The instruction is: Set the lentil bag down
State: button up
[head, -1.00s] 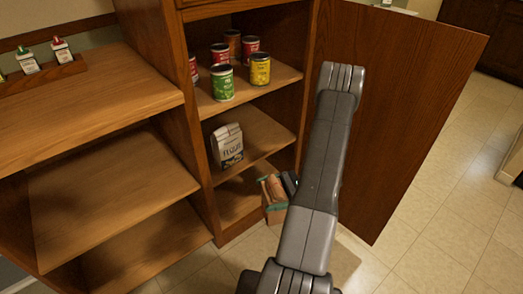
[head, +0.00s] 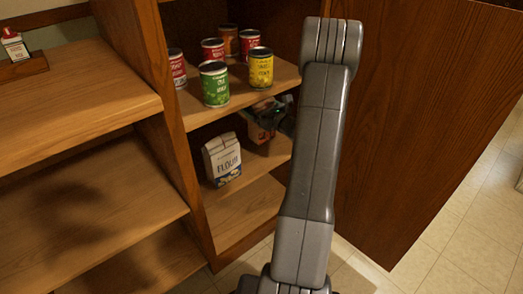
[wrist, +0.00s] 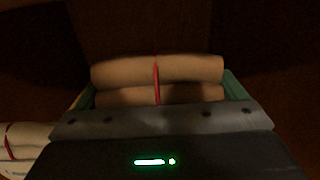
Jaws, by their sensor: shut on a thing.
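The lentil bag (head: 257,133) is in the cabinet's middle compartment, under the can shelf and to the right of the flour bag. Its rolled tan top with a red tie (wrist: 157,72) fills the middle of the wrist view, with green at both sides. My gripper (head: 272,113) is shut on the bag's upper part, and my arm reaches in from the right. The bag looks upright and close to the middle shelf (head: 232,196); I cannot tell if its base touches. The fingertips are mostly hidden.
The white flour bag (head: 221,158) stands on the same shelf, near its left front. Several cans, including a green one (head: 214,84) and a yellow one (head: 261,68), stand on the shelf above. The cabinet door (head: 420,110) is open at right.

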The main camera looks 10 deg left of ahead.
aim_at(260, 129)
jog(key=shift+w+f, duration=0.2)
jog(key=shift+f, duration=0.15)
notch_tip(260, 129, down, 9)
jog(key=b, duration=0.3)
jog(key=shift+f, duration=0.1)
jog(key=o, duration=1)
jog(key=shift+s, duration=0.1)
jog(key=shift+o, duration=0.3)
jog(key=shift+r, duration=0.2)
jog(key=p+v, duration=0.2)
jog(key=v, duration=1)
